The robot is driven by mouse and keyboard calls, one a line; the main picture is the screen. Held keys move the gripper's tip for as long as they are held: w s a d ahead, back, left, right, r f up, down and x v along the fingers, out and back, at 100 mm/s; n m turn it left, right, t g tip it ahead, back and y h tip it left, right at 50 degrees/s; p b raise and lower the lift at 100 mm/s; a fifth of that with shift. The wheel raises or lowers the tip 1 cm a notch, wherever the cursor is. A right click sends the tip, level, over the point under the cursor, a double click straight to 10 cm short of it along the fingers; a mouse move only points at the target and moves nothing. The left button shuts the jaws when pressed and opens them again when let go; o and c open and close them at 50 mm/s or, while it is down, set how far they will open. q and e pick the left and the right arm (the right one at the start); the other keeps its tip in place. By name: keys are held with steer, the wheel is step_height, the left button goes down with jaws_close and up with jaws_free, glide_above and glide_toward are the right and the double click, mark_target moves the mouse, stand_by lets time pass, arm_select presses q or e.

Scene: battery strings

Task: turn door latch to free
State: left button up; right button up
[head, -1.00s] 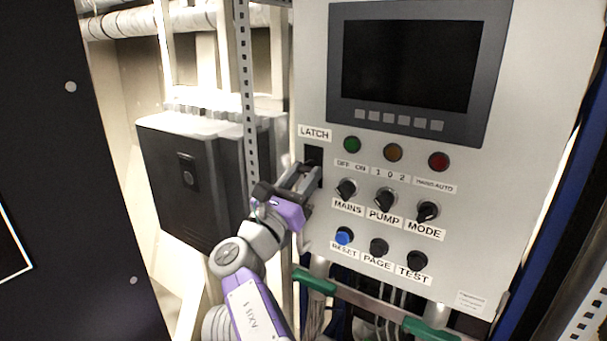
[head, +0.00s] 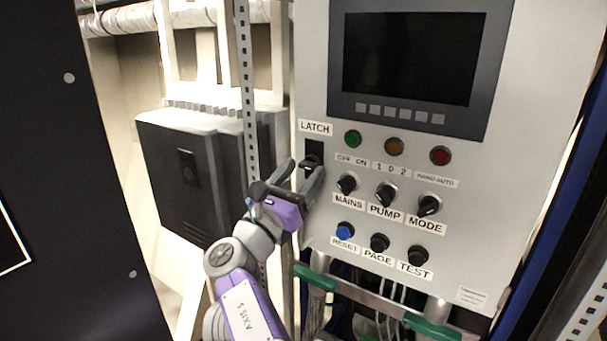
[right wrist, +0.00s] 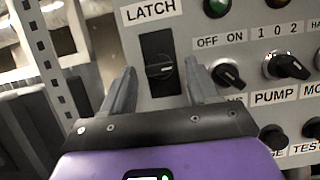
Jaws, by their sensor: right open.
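The door latch is a black plate with a round knob (right wrist: 160,70) under the LATCH label, at the upper left of the grey panel. Its handle bar and pale mark lie roughly level in the right wrist view. In the head view the latch (head: 314,150) shows just beyond my gripper's fingers. My right gripper (head: 303,170) is open, with its fingers on either side of the knob and apart from it. In the right wrist view the two fingertips (right wrist: 160,80) frame the latch with a gap on each side. My left gripper is not in view.
The MAINS knob (head: 347,183) sits close to the right of my right finger, with PUMP and MODE knobs beyond. A green-gripped rail (head: 370,300) runs below the panel. A screen (head: 412,62) is above. A dark box (head: 190,175) stands behind at left.

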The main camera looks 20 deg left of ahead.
steer(key=b+v, duration=0.2)
steer(key=v, duration=0.4)
steer(key=shift+s, duration=0.2)
steer(key=shift+f, duration=0.1)
